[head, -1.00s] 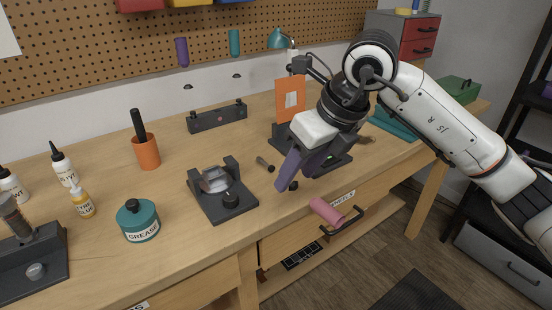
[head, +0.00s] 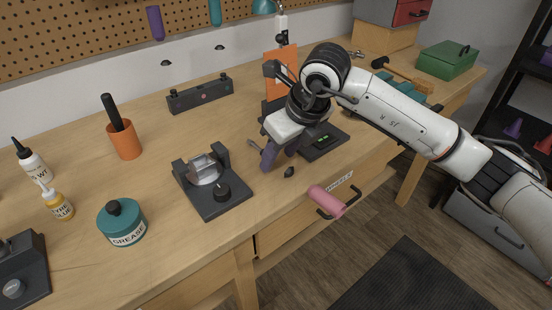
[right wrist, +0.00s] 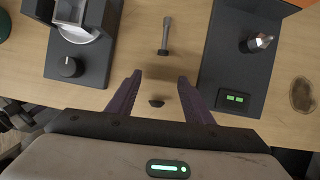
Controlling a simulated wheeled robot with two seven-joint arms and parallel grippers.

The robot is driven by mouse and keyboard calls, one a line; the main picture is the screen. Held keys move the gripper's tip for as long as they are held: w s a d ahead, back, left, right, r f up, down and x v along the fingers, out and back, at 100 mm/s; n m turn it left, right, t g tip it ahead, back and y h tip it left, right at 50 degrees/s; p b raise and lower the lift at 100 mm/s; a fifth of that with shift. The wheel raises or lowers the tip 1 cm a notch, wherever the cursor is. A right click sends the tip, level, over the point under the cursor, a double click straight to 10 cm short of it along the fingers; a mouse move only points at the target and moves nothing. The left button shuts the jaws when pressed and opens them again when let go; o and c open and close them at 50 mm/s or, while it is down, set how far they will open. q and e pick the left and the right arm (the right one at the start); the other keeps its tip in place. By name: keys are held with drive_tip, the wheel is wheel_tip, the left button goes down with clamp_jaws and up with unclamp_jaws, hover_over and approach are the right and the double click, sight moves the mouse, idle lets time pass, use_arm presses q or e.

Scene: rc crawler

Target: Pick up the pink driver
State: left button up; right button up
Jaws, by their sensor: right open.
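A pink cylinder (head: 327,201), which looks like the driver's handle, shows at the front of the bench by the black handle of the drawer labelled WHEELS. I cannot tell what supports it, and no shaft shows. My right gripper (head: 278,158) is open, with its purple fingers pointing down over the bench near the front edge, left of and beyond the pink cylinder. In the right wrist view the gripper (right wrist: 159,80) has nothing between its fingers, and the pink cylinder does not show there. My left gripper is not in view.
A small grey bolt-like part (right wrist: 165,36) and a small dark knob (head: 289,172) lie near the fingers. A black fixture (head: 212,195) stands left, a black stand with an orange panel (head: 281,62) behind. A grease tub (head: 121,222) and bottles are farther left.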

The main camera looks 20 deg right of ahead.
drive_tip(key=shift+w+a+f, duration=0.15)
drive_tip(key=shift+w+f, duration=0.1)
drive_tip(key=shift+f, duration=0.35)
clamp_jaws()
